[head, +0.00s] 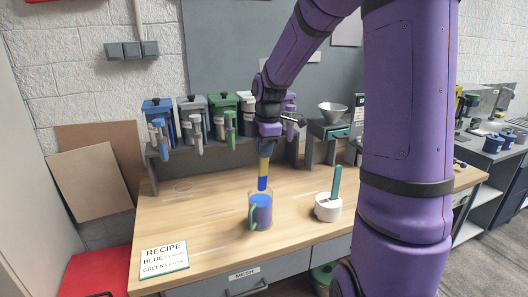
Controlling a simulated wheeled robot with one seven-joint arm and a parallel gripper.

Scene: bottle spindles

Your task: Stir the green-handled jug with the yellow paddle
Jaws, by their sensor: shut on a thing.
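My gripper (268,136) is shut on the yellow paddle (264,165) and holds it upright, pointing down. The paddle's lower part is blue, and its tip is close to the rim of the green-handled jug. I cannot tell whether the tip is just above the rim or just inside. The jug (261,212) is clear, stands upright on the table near its front edge, and has blue content. Its green handle is on the left side.
A white pot (327,210) with a teal stick stands right of the jug on the wooden table (205,215). A recipe card (164,258) lies at the front left. Blue, grey and green dispensers (222,118) line the back, with a funnel (332,112) to the right. The table's left part is mostly clear.

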